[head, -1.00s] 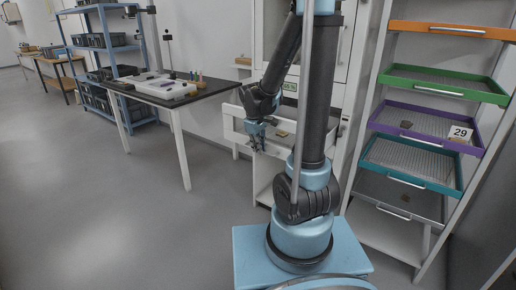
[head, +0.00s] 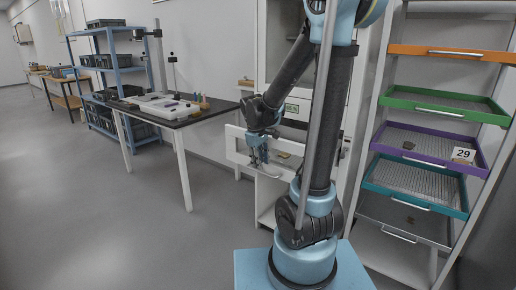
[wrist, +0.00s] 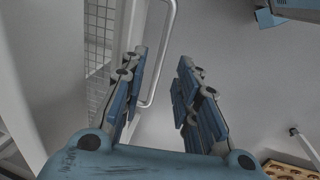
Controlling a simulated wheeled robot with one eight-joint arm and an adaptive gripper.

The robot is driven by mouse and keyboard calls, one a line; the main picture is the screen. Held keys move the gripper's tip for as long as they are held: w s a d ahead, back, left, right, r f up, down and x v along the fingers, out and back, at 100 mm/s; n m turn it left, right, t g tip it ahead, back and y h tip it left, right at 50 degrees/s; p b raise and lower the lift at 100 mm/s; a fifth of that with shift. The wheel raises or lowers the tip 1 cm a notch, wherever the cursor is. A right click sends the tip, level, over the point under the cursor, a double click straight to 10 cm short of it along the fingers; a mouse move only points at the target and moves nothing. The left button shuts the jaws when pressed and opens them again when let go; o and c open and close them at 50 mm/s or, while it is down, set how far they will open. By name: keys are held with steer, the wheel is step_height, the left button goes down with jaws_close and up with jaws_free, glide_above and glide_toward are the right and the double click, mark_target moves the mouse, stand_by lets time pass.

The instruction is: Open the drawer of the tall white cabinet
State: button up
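The tall white cabinet (head: 366,72) stands behind my arm, which hides part of it. Its white drawer (head: 234,150) juts out from the front at mid-height, and a small tan item shows inside. My gripper (head: 258,157) points down at the drawer's front side. In the wrist view my gripper (wrist: 162,60) has its two blue-grey fingers apart with nothing clamped. A pale bar handle (wrist: 160,70) on the drawer front shows in the gap between the fingers, nearer the left one. I cannot tell whether it is touched. A mesh surface shows left of the fingers.
A rack with coloured trays (head: 430,145) and a number 29 card stands close on the right. A black-topped table (head: 190,118) with a white tray is on the left, a blue shelf (head: 85,70) beyond it. The grey floor (head: 130,230) at left is clear.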

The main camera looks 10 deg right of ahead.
step_height(320, 180, up, 8)
steer(key=s+a, duration=0.1)
steer(key=shift+f, duration=0.2)
stand_by(0.4)
steer(key=s+d+f+m, duration=0.3)
steer(key=s, duration=0.4)
steer(key=s+d+f+m+y, duration=0.1)
steer(key=s+d+f+m, duration=0.1)
steer(key=s, duration=0.5)
steer(key=s+d+f+m, duration=0.3)
steer(key=s+m, duration=0.1)
steer(key=s, duration=0.4)
steer(key=shift+d+f+t+y, duration=0.3)
steer(key=shift+w+f, duration=0.2)
steer(key=shift+w, duration=0.15)
